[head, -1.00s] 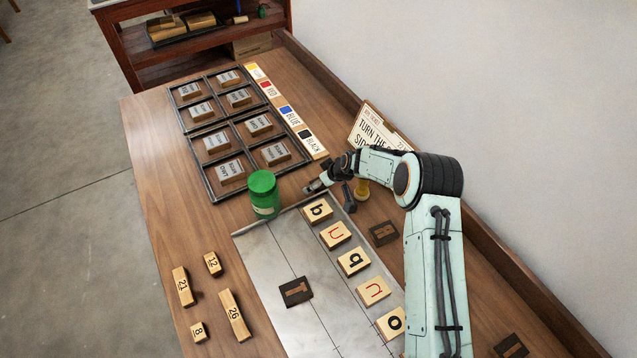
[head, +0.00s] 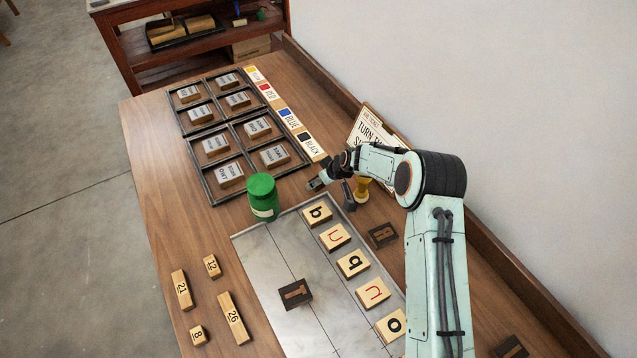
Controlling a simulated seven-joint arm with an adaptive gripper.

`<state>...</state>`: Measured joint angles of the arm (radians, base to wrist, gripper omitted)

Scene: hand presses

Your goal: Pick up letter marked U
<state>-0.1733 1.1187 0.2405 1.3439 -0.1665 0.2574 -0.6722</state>
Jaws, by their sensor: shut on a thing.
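Light letter tiles lie in a slanting row on the grey metal plate (head: 262,262). Two carry red u- or n-shaped letters: the upper red-letter tile (head: 334,237) and the lower red-letter tile (head: 373,293). I cannot tell for sure which is U. Between and around them are black-letter tiles: a b-like tile (head: 318,215), a q-like tile (head: 353,264) and an o tile (head: 391,325). My gripper (head: 333,191) is beyond the upper end of the row, apart from both red-letter tiles. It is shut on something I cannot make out.
A green jar (head: 263,197) stands left of my gripper. A yellow-brown object (head: 362,188) stands close on its right. Dark blocks lie on the plate (head: 295,293) and beside it (head: 382,235). Numbered wooden blocks (head: 232,318) lie front left.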

